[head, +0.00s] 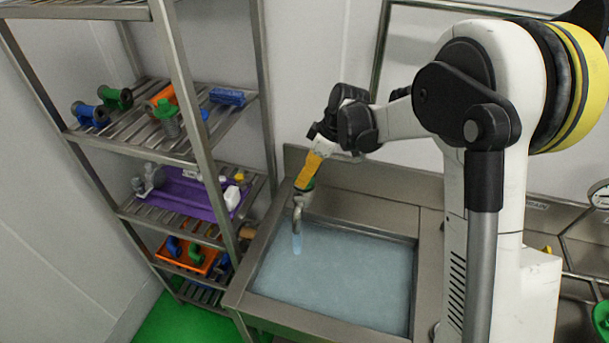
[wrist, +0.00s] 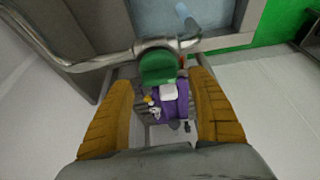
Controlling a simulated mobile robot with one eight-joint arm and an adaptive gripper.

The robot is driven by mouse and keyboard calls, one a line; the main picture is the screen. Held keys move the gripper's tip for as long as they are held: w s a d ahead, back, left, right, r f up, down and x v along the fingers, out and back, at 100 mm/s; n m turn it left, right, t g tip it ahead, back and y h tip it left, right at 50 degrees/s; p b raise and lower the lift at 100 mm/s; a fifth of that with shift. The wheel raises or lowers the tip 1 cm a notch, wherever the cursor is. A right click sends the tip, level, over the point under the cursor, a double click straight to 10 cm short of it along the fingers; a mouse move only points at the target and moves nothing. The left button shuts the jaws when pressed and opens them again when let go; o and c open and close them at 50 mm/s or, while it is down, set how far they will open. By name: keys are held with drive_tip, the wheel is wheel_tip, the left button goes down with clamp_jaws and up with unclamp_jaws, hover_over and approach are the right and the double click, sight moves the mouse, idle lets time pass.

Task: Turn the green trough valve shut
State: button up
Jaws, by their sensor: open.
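The green trough valve (wrist: 160,67) shows in the wrist view as a rounded green handle on a steel pipe (wrist: 95,62). My gripper (wrist: 162,82) is open, with one orange finger on each side of the handle. I cannot tell whether either finger touches it. In the head view my gripper (head: 311,170) reaches down to the spout (head: 300,201) at the trough's back left, covering most of the valve. A pale blue stream (head: 297,243) runs from the spout into the water-filled trough (head: 412,285).
A steel shelf rack (head: 187,80) stands close on the left. It holds coloured fittings, a purple tray (head: 183,195) and an orange crate (head: 180,257). A wall is behind the trough. A gauge (head: 600,197) and a green handwheel (head: 603,318) are at the far right.

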drive_tip(key=shift+w+a+f, duration=0.1)
drive_tip(key=shift+a+f, duration=0.2)
drive_tip(key=shift+f, duration=0.35)
drive_tip(key=c, duration=1.2)
